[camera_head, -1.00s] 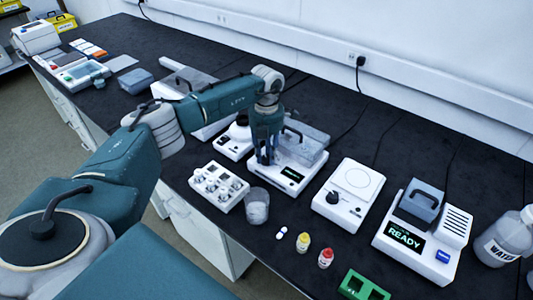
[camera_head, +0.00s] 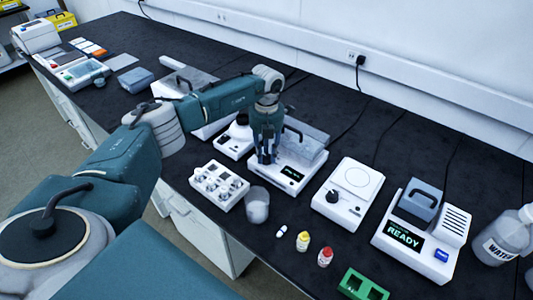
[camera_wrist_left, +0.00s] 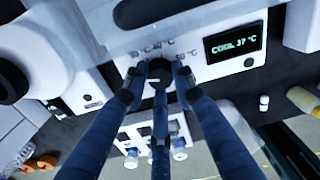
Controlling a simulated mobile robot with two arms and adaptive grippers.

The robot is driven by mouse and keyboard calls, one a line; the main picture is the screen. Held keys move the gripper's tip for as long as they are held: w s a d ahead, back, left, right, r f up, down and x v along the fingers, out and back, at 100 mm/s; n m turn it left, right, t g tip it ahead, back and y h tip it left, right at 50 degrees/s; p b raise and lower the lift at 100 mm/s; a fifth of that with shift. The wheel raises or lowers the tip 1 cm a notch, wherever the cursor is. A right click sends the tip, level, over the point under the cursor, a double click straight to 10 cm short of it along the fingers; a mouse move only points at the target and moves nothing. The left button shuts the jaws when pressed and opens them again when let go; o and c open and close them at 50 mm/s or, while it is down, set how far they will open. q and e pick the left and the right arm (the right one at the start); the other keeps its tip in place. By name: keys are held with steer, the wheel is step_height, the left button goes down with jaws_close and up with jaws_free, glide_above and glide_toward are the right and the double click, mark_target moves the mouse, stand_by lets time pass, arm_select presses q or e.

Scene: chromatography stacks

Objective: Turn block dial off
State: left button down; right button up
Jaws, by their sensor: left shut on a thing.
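The block (camera_head: 310,176) is a white device with a clear lid and a dark display, standing mid-bench in the head view. In the left wrist view its display (camera_wrist_left: 235,43) reads "COOL 37 °C". The black block dial (camera_wrist_left: 159,72) sits on the white front panel, with small temperature labels around it. My left gripper (camera_wrist_left: 159,80) is shut on the dial, its blue fingers around the knob. In the head view the left gripper (camera_head: 266,158) reaches down to the block's front and hides the dial. The dial's pointer cannot be made out. My right gripper is not seen.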

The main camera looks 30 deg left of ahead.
mark_target(266, 156)
arm_select(q)
steer(key=c, duration=1.4)
jaws_free()
steer(key=shift+r, duration=0.1)
step_height(266, 156, up, 12)
